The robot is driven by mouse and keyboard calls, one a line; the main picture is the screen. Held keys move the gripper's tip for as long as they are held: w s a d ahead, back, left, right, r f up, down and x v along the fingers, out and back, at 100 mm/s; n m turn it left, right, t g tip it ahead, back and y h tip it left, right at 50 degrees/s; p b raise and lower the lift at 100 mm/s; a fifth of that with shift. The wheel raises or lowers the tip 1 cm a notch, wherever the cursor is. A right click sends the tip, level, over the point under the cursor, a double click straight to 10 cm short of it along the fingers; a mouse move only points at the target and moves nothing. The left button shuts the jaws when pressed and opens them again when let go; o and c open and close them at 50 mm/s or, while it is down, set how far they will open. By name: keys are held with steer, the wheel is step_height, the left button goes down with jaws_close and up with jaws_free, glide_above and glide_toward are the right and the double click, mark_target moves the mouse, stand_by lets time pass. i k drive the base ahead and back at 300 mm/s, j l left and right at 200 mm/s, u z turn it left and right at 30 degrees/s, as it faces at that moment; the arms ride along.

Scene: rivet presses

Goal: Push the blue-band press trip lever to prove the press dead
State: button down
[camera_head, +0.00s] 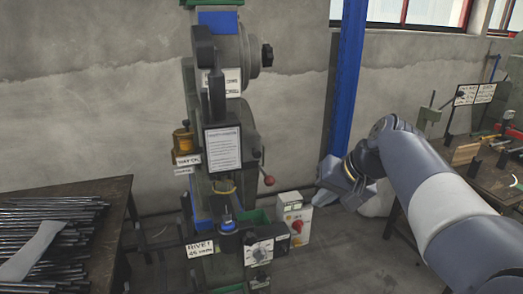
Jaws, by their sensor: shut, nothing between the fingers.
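The press (218,110) stands against the wall left of centre, with a blue band (218,21) near its top and more blue on its lower body. A lever with a red ball knob (269,181) sticks out from its right side, at mid height; it looks like the trip lever. My gripper (328,178) is shut and empty. It appears to the right of the red knob, with a clear gap between them in the picture. I cannot tell how they compare in depth.
A white box with a red switch (294,222) and a grey dial box (259,253) sit low beside the press. A blue post (345,80) stands behind my gripper. A table with metal rods (45,235) is left; a tool bench (475,160) is right.

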mark_target(269, 181)
steer(key=i+l+u, duration=0.15)
steer(key=i, duration=0.35)
steer(key=i+l+u, duration=0.1)
steer(key=i, duration=0.4)
